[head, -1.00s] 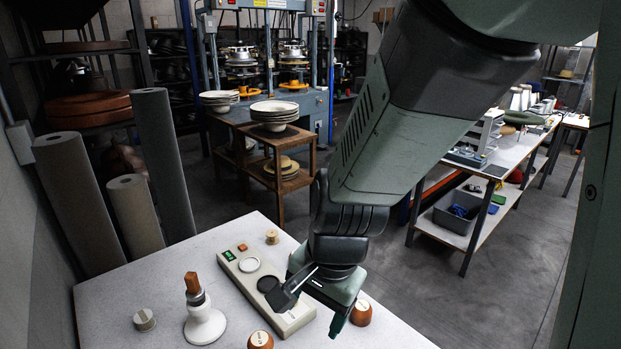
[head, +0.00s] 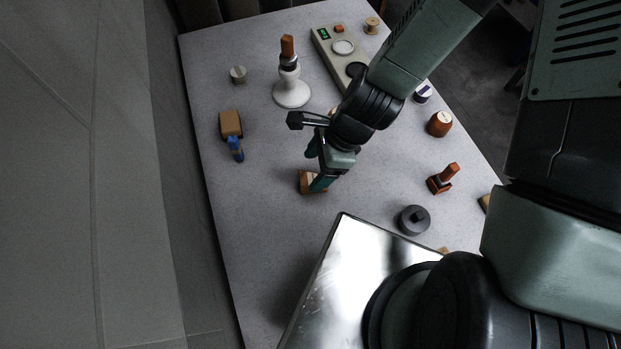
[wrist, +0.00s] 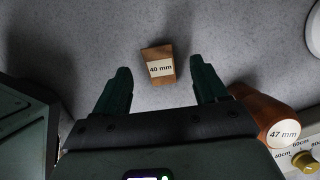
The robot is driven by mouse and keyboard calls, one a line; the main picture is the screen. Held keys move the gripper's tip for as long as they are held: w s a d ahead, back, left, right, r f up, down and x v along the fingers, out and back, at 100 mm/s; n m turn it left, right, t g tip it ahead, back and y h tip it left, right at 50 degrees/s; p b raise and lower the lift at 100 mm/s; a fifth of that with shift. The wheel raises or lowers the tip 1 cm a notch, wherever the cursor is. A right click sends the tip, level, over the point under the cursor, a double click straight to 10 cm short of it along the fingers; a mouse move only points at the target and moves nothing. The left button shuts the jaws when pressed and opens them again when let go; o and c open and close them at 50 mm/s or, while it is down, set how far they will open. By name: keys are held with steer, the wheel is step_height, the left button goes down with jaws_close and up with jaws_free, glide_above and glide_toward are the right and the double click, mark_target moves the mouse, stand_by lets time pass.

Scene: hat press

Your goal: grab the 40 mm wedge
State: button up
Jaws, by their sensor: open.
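The 40 mm wedge (wrist: 158,66) is a small brown wooden block with a white "40 mm" label. In the wrist view it lies on the grey table between and slightly beyond my fingertips. In the head view the wedge (head: 307,182) is partly hidden by a finger. My gripper (wrist: 161,74) is open and empty, with one green finger on each side of the wedge and a gap to both. My gripper (head: 315,168) also shows in the head view, low over the table. How high the fingertips are above the table is hard to tell.
A wooden knob marked 47 mm (wrist: 272,118) is close to the right finger in the wrist view. A white stand (head: 291,92), a beige control box (head: 329,58), a brown block (head: 231,124), a dark grey knob (head: 413,220) and a metal plate (head: 345,260) surround the area.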

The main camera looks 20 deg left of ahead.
mark_target(307, 179)
steer(key=shift+x, duration=2.75)
steer(key=shift+s+d, duration=0.1)
steer(key=shift+s, duration=0.05)
steer(key=shift+c, duration=0.4)
steer(key=c, duration=1)
